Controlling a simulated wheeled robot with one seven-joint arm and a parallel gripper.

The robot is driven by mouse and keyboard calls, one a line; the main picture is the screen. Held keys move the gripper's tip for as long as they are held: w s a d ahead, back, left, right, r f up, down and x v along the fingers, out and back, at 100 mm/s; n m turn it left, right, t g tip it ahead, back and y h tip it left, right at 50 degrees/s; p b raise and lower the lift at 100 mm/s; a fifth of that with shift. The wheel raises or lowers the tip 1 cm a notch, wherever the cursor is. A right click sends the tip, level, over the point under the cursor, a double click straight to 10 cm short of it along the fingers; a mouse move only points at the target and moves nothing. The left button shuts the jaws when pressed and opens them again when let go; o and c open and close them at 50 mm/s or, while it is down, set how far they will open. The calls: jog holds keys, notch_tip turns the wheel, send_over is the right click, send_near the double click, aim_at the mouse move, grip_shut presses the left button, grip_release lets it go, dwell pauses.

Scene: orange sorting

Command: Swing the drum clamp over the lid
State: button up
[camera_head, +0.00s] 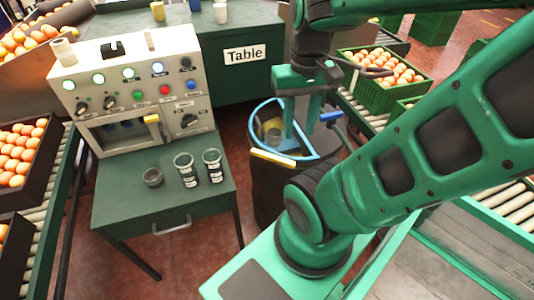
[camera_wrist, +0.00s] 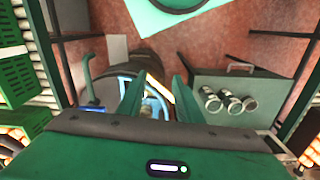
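A dark drum (camera_head: 268,190) stands on the floor right of the small table. A blue ring (camera_head: 254,118) runs around its top, with a yellow bar (camera_head: 273,157) at the near edge and a blue handle (camera_head: 331,116) at the right. I cannot tell which part is the clamp or whether a lid is seated. My gripper (camera_head: 301,125) points down over the drum's top, its fingers apart. In the wrist view, the drum (camera_wrist: 140,64) lies beyond the open fingers (camera_wrist: 158,92), with parts of the blue ring showing between them. Contact with the ring is unclear.
The small green table (camera_head: 125,205) at left carries a control panel (camera_head: 135,85) and several small containers. A bigger table (camera_head: 240,85) stands behind. Crates of oranges (camera_head: 385,85) sit on a conveyor at right. Red floor shows between table and drum.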

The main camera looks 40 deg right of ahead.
jog(key=w+d+f+n+g, duration=0.1)
jog(key=w+n, duration=0.1)
jog(key=w, duration=0.3)
jog(key=w+f+n+g, duration=0.1)
jog(key=w+f+n, duration=0.15)
jog(key=w, duration=0.35)
jog(key=n+g+h, duration=0.2)
jog(key=n, duration=0.4)
send_near(257, 151)
jog(key=x, duration=0.8)
jog(key=shift+w, duration=0.1)
grip_shut()
